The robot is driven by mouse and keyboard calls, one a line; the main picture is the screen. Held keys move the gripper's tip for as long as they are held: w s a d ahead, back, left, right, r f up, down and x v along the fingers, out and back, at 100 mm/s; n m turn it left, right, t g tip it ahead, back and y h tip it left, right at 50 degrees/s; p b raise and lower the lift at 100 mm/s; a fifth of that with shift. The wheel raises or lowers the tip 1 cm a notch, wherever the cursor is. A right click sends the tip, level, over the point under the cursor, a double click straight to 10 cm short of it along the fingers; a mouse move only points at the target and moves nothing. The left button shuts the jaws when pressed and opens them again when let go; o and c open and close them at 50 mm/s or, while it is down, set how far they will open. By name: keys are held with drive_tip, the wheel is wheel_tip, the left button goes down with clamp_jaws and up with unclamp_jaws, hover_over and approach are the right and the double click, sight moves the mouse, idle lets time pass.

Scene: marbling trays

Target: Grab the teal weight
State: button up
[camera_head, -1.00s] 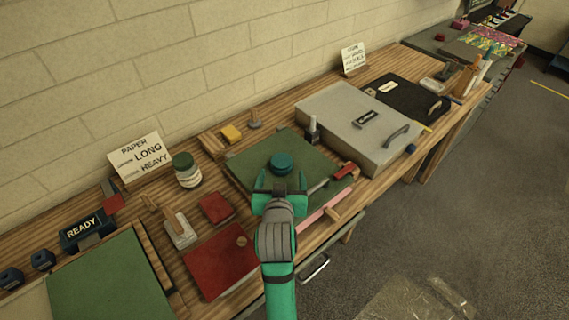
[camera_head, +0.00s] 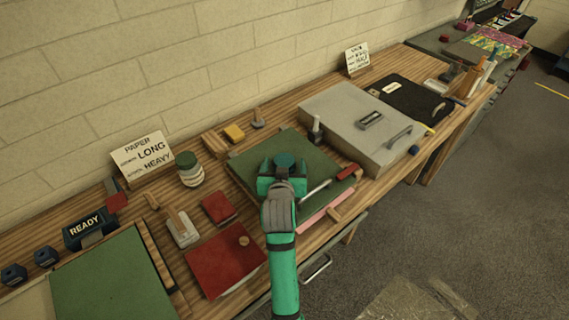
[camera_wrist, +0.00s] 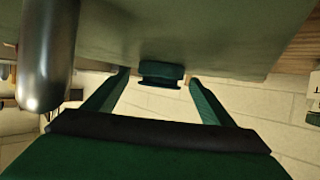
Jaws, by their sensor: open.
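The teal weight (camera_head: 285,160) is a small round knob-like piece on the green board (camera_head: 258,150) in the middle of the bench. My gripper (camera_head: 283,171) is open, with its fingers at the near side of the weight in the head view. In the wrist view the weight (camera_wrist: 160,70) appears ahead, between the two spread finger tips of my gripper (camera_wrist: 158,78). I see a gap on each side of it, and I cannot tell how deep it sits between the fingers.
A metal bar handle (camera_head: 315,191) lies close right of my gripper and looms in the wrist view (camera_wrist: 48,60). A red book (camera_head: 222,262) and jar (camera_head: 189,173) are left.

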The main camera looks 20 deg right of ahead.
drive_tip(key=c, duration=1.5)
drive_tip(key=shift+r, duration=0.15)
drive_tip(key=c, duration=0.4)
drive_tip(key=shift+o, duration=0.2)
